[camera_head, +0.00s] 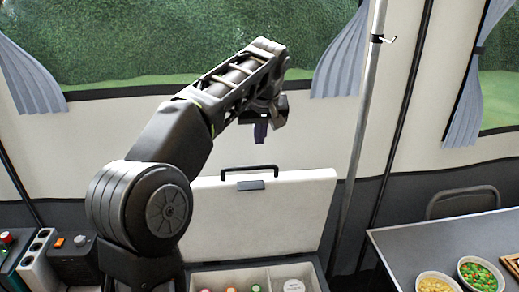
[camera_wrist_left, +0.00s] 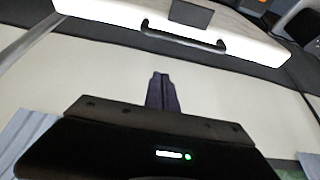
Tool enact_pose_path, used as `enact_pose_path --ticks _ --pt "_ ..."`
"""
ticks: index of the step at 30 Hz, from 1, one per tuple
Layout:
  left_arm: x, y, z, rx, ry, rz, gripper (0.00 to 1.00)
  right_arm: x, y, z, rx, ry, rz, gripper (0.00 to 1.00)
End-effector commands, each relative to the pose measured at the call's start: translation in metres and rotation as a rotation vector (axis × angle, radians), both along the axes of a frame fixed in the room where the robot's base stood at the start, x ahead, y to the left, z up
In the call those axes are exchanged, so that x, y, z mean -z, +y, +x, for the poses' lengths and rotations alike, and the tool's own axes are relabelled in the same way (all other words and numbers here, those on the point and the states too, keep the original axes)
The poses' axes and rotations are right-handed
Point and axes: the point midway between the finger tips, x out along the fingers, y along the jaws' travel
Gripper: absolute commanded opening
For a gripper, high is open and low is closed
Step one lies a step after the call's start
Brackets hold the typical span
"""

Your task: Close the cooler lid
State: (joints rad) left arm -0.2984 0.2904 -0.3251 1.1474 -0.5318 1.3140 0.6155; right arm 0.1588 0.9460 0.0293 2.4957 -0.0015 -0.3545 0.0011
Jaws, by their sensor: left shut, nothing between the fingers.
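The cooler's white lid (camera_head: 258,222) stands raised, close to upright, behind the cooler body (camera_head: 318,278). A black handle (camera_head: 249,172) is on the lid's top edge, with a dark latch below it. My left gripper (camera_head: 261,140) hangs above the lid's top edge, shut and empty, with its fingers close together. In the left wrist view, the gripper's fingers (camera_wrist_left: 161,92) point toward the lid (camera_wrist_left: 190,35) and its handle (camera_wrist_left: 185,38), with a gap between. My right gripper is not in view.
Several colored round tops (camera_head: 255,287) and a white container (camera_head: 293,285) sit inside the cooler. A metal pole (camera_head: 358,130) stands to its right. A grey table (camera_head: 420,245) holds bowls of yellow (camera_head: 437,283) and green food (camera_head: 478,274).

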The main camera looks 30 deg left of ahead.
Motion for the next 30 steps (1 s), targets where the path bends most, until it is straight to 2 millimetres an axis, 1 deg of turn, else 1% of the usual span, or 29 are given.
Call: enact_pose_path --ticks 5,8,17,18,22,27,30 --pt "0.018 0.006 0.006 -0.002 0.005 -0.001 0.00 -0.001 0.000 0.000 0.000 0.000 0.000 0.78" --pt "0.034 0.010 0.013 -0.001 0.005 0.000 0.00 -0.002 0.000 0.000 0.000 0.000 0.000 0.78" --pt "0.088 0.027 0.035 -0.001 0.005 0.000 0.00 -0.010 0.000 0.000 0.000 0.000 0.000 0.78" --pt "0.085 0.020 0.027 0.004 0.001 -0.001 0.00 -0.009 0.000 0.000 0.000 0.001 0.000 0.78" --pt "0.087 0.010 0.013 0.002 0.000 -0.002 0.00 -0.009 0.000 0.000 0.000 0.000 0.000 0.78" --pt "0.089 0.003 0.004 0.001 0.000 0.000 0.00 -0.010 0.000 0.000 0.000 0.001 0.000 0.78" --pt "0.090 0.002 0.003 0.000 0.001 -0.001 0.00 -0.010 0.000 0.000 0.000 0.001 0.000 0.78"
